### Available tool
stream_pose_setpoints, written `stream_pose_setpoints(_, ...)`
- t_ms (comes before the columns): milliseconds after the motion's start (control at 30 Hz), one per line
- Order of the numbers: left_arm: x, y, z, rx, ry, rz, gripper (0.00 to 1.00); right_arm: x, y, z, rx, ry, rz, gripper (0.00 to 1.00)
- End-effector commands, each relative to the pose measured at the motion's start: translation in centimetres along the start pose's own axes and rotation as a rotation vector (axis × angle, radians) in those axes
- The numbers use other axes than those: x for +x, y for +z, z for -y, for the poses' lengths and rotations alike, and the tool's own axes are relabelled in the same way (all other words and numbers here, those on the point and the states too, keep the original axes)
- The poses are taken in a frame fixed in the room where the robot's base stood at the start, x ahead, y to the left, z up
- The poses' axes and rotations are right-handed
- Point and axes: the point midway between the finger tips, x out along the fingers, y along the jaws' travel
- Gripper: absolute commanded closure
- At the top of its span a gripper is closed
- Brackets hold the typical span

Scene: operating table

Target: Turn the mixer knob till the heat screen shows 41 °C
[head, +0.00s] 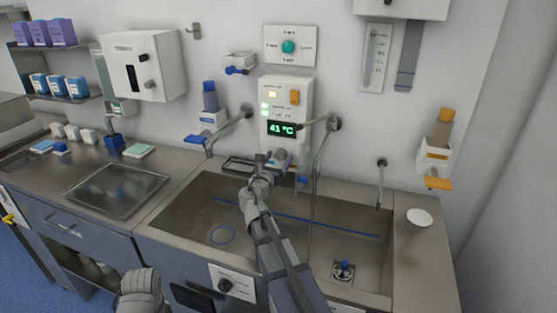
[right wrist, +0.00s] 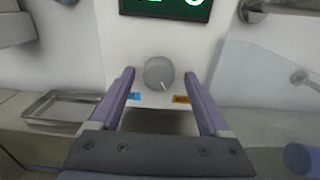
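The heat screen (head: 282,129) on the white wall unit reads 41 °C in green; its lower edge also shows in the right wrist view (right wrist: 165,8). The mixer knob (right wrist: 158,72) is a round grey dial below the screen. Its white mark points down and slightly right, between a blue label at left and an orange label at right. My right gripper (right wrist: 159,78) is open, its purple fingers on either side of the knob with a gap on both sides. In the head view the right gripper (head: 270,160) is just below the screen.
The steel sink (head: 185,215) lies below the unit. Taps (head: 245,112) and a swing arm (head: 325,125) stick out on both sides of it. A steel tray (head: 115,190) is on the left counter. A white dish (head: 419,217) is on the right counter.

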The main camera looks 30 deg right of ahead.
Motion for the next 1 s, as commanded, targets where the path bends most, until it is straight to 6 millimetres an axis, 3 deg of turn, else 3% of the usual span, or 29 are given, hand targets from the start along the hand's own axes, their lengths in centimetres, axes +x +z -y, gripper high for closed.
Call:
stream_pose_setpoints(67, 0.0, 0.0, 0.0, 0.0, 0.0, 0.0, 0.43, -0.01, 0.0, 0.0, 0.0, 0.0, 0.0, 0.3)
stream_pose_setpoints(700, 0.0, 0.0, 0.0, 0.0, 0.0, 0.0, 0.43, -0.03, -0.01, 0.07, 0.0, -0.002, 0.0, 1.0)
stream_pose_setpoints(1000, 0.0, 0.0, 0.0, 0.0, 0.0, 0.0, 0.43, -0.04, -0.01, 0.09, 0.055, -0.003, 0.0, 1.0)
